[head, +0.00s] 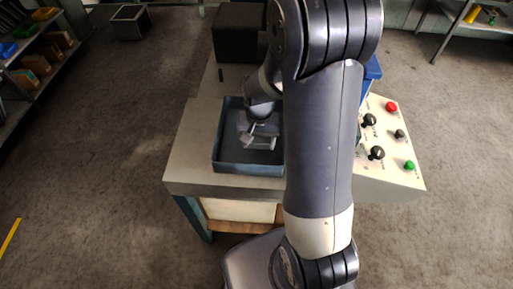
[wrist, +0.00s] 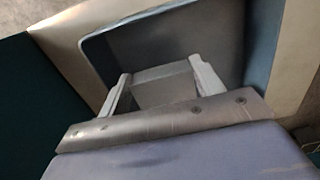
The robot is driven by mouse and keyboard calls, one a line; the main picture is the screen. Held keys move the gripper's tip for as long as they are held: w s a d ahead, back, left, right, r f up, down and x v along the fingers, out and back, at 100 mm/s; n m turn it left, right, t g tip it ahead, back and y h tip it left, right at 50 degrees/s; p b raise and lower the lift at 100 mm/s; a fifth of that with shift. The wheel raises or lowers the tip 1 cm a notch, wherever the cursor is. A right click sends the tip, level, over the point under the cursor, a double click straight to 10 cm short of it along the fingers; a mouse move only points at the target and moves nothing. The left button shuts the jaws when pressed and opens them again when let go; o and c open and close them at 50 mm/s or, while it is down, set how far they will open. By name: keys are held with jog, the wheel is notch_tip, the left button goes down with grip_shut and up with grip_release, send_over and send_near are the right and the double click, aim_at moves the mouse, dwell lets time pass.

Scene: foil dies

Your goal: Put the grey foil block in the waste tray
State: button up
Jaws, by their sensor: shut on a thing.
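The grey foil block (wrist: 165,88) is between the two pale fingers of my gripper (wrist: 160,76) in the wrist view, and the gripper is shut on it. In the head view my gripper (head: 260,141) is over the blue-grey waste tray (head: 219,150), within its walls. The tray wall also shows around the block in the wrist view (wrist: 262,45). I cannot tell whether the block touches the tray floor. My arm hides the tray's right side in the head view.
The tray is on a pale bench top (head: 190,150). A control panel with a red button (head: 391,106), a green button (head: 409,165) and black knobs is at the right. A dark box (head: 238,35) stands behind the tray. A shelf with bins is at far left.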

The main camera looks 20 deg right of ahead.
aim_at(259, 149)
jog(key=shift+f, duration=2.9)
jog(key=shift+f, duration=0.15)
jog(key=o, duration=1)
jog(key=shift+c, duration=0.2)
notch_tip(259, 149, up, 12)
jog(key=shift+r, duration=0.2)
